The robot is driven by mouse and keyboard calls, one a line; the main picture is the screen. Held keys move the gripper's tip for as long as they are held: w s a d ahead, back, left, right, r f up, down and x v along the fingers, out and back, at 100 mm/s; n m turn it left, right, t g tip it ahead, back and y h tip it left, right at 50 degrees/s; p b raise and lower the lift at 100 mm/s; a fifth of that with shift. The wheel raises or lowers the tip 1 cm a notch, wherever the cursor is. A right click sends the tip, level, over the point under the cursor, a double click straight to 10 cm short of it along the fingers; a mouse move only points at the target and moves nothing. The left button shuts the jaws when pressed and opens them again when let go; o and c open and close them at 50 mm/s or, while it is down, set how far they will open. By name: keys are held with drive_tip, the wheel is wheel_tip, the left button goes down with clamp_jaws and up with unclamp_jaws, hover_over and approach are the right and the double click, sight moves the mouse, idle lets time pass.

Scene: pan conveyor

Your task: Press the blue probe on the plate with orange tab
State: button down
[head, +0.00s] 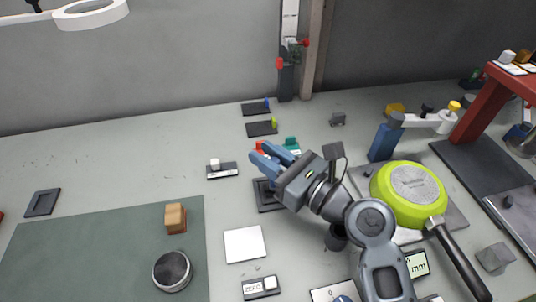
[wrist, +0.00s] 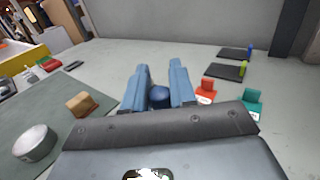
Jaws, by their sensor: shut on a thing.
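My gripper (head: 273,155) points up and away over the middle of the table. Its blue fingers (wrist: 158,78) are shut on the blue probe (wrist: 160,96), whose dark blue rounded part shows between them in the wrist view. In the head view the fingers hide most of the probe. An orange-red tab (wrist: 206,88) stands just right of the fingers in the wrist view. It also shows in the head view (head: 260,147), right behind the fingertips; its plate is mostly hidden. The probe appears apart from that plate, though their exact gap cannot be told.
A teal tab (head: 292,145) stands right of the orange one. Plates with a blue tab (head: 267,103) and a lime tab (head: 274,123) lie farther back. A black holder (head: 266,206) is under my gripper. A green pan (head: 408,212) and blue post (head: 382,142) stand right. Table at left back is clear.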

drive_tip(key=shift+f, duration=0.75)
idle(1.8)
drive_tip(key=shift+r, duration=0.1)
wheel_tip(320, 180, up, 7)
drive_tip(key=p, duration=0.8)
drive_tip(key=shift+r, duration=0.15)
